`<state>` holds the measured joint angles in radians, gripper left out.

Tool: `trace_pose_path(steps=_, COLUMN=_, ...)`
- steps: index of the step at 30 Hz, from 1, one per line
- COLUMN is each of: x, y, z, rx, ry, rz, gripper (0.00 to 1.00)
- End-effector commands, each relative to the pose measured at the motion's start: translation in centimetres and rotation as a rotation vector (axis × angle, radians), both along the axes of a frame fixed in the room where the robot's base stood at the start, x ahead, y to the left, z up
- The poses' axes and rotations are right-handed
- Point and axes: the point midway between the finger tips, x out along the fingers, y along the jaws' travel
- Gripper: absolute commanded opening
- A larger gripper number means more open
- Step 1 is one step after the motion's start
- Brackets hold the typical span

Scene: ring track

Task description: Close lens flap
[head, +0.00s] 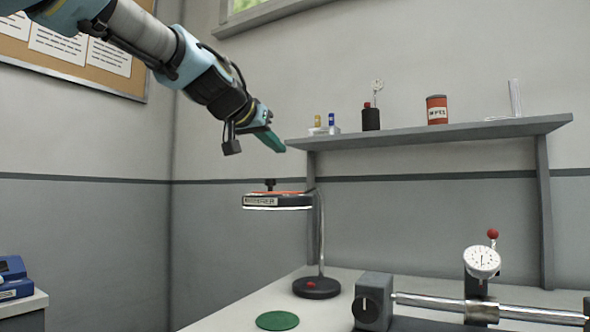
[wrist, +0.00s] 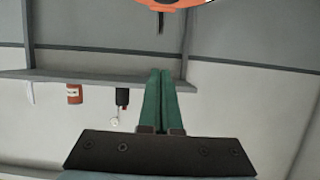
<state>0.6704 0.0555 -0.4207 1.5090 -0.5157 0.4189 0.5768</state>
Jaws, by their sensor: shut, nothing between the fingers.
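The magnifier lamp head (head: 277,202) is a dark disc with a white label and a bright lower rim, on a chrome post (head: 322,240). An orange layer, apparently the lens flap (head: 288,193), shows edge-on along its top, with a black knob (head: 270,185) above it. I cannot tell from this angle whether the flap lies fully flat. My gripper (head: 279,146) is in the air above the lamp, apart from it, with its green fingers shut and empty. In the wrist view my gripper (wrist: 160,72) points toward the orange part (wrist: 185,4), which is cut off at the top edge.
A grey shelf (head: 430,132) stands behind and right of the lamp, bearing a red can (head: 437,110), a black holder (head: 371,118) and small bottles (head: 325,124). The bench holds a green disc (head: 277,320) and a dial gauge (head: 482,262) on a rail at right.

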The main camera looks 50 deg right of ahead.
Motion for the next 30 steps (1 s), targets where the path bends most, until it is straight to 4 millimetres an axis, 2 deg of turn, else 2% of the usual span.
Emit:
trace_pose_path(steps=1, x=-0.1, y=0.2, z=-1.4, rx=-0.019, ry=-0.005, rz=0.001, gripper=0.0)
trace_pose_path(steps=30, x=-0.8, y=3.2, z=-4.4, rx=-0.374, ry=-0.096, rz=0.001, gripper=0.0)
